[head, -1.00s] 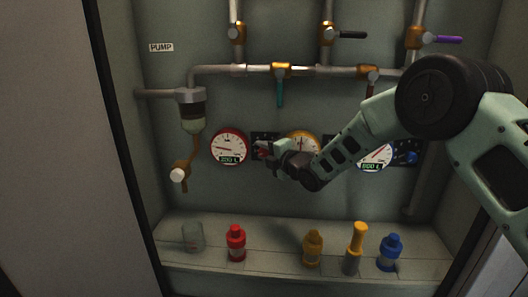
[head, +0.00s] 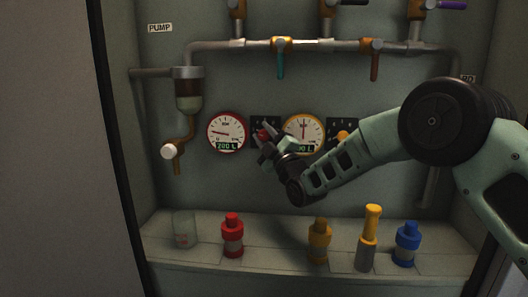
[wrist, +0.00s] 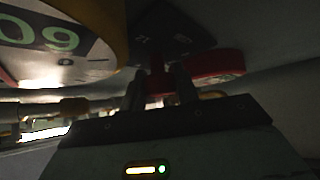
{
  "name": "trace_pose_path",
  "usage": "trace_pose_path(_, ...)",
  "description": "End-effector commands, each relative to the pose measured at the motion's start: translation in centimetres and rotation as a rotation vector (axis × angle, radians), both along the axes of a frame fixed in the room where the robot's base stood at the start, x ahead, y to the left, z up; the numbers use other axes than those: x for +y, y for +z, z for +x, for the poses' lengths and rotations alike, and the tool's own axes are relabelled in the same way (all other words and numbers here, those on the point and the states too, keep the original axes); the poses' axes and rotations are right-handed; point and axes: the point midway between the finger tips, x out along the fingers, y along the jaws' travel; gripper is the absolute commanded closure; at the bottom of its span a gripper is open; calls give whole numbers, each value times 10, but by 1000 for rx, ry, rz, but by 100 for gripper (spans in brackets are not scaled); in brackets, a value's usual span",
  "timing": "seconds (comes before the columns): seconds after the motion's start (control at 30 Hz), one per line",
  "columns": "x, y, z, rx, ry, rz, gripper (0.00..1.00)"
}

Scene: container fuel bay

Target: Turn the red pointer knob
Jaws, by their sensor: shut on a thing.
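The red pointer knob (head: 262,134) sits on a dark dial plate between the red-rimmed gauge and the yellow-rimmed gauge. My gripper (head: 267,141) reaches it from the lower right and is shut on it, hiding part of it. In the wrist view my two fingers (wrist: 170,88) close around a small red part of the knob (wrist: 156,66), against the dark plate. The knob's exact pointing direction is hard to tell. The red-rimmed gauge (head: 226,132) has a green display that seems to read 200 L.
The yellow-rimmed gauge (head: 304,118) is close beside my gripper, with a yellow knob (head: 342,135) farther right. Pipes and valves with a teal handle (head: 281,65) run above. Below, a shelf (head: 285,257) holds a glass beaker (head: 184,230) and red, yellow and blue fittings.

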Motion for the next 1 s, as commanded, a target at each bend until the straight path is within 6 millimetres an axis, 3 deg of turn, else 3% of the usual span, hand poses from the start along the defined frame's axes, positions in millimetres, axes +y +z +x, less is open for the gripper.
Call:
trace_pose_path(0.5,-1,1,0,-24,-2,441,92)
trace_pose_path(1.0,-2,5,1,-29,-2,608,92)
